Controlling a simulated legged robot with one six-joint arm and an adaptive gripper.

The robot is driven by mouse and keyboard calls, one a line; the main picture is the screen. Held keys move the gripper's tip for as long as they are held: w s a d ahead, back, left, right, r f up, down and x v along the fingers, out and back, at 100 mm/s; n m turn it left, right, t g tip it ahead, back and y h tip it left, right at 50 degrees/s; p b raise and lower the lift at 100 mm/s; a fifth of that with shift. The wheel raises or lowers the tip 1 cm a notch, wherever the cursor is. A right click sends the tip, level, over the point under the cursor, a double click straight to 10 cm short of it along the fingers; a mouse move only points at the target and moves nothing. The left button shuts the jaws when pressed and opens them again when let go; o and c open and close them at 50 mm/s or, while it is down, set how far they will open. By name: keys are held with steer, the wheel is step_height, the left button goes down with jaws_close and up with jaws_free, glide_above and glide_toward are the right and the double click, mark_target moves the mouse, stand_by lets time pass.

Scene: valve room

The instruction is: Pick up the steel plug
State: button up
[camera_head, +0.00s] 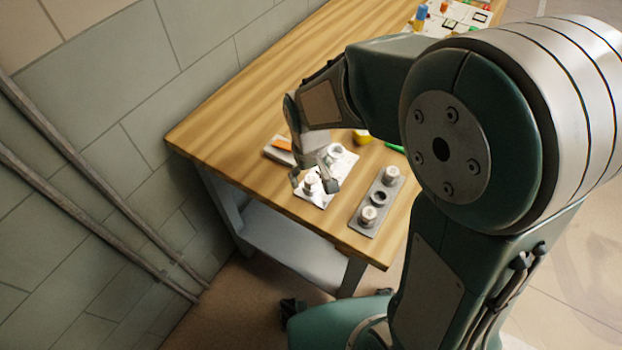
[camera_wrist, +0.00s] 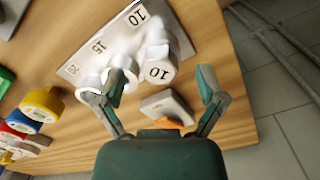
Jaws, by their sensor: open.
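My gripper (camera_head: 315,181) is open above a white plate (camera_head: 313,199) on the wooden bench. The left finger overlaps a neighbouring pale plug (camera_wrist: 126,66), and another pale one (camera_wrist: 90,86) stands farther left. The plate (camera_wrist: 75,68) carries printed numbers. I cannot tell for certain which plug is the steel one. In the head view, my fingers partly hide the plate and a plug.
A grey block (camera_head: 358,227) with a dark ring and two pale plugs stands to the plate's right. A small grey block (camera_wrist: 158,105) with an orange part lies close to my gripper. Yellow (camera_wrist: 42,104), red, blue and green pieces stand at left. The bench edge (camera_head: 280,226) is near.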

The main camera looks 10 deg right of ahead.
steer(key=shift+f, duration=0.4)
jaws_close()
steer(key=shift+r, duration=0.1)
steer(key=shift+r, duration=0.3)
step_height(320, 180, up, 2)
steer(key=shift+r, duration=0.15)
steer(key=s+d+r, duration=0.3)
steer(key=s+r, duration=0.6)
steer(key=s, duration=0.4)
steer(key=shift+s+d+r, duration=0.15)
steer(key=shift+d+r, duration=0.25)
